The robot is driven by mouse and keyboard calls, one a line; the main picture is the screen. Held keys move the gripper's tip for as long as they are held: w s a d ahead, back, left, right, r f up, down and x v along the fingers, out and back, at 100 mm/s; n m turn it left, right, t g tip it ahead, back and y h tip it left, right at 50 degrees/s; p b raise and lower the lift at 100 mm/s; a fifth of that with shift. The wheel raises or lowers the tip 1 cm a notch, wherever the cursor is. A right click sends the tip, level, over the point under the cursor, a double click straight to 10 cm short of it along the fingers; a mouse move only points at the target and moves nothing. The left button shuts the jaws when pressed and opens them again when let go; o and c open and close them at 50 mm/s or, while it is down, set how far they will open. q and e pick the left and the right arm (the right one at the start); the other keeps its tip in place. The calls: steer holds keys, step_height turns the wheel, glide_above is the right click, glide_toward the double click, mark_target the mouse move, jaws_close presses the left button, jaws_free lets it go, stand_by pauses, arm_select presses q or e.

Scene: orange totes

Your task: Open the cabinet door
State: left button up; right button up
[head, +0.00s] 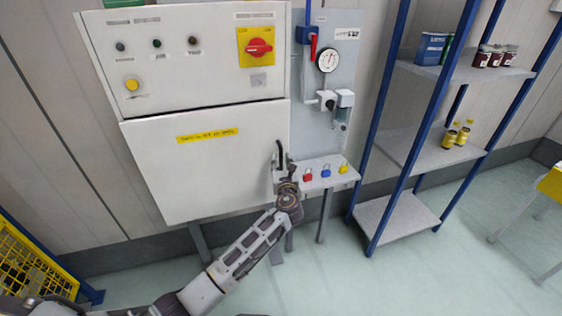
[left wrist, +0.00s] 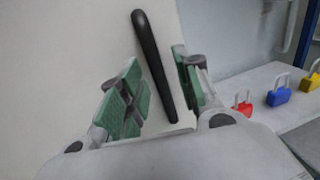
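The white cabinet door (head: 190,165) with a yellow label hangs below the control panel and looks closed. Its black upright handle (head: 279,152) is at the door's right side. My left gripper (head: 281,168) is at the lower part of the handle. In the left wrist view, the handle (left wrist: 153,65) stands between the two green-padded fingers of the left gripper (left wrist: 160,88). The fingers are open, with gaps on both sides of the handle. My right gripper is in neither view.
A small shelf (head: 325,181) with red, blue and yellow padlocks is just right of the left gripper. A blue-framed rack (head: 400,215) with jars and bottles stands further right. A yellow mesh crate (head: 35,262) is at lower left. The floor in front is clear.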

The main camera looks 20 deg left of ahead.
arm_select(q)
steer(key=shift+w+a, duration=0.25)
steer(key=shift+w, duration=0.3)
jaws_close()
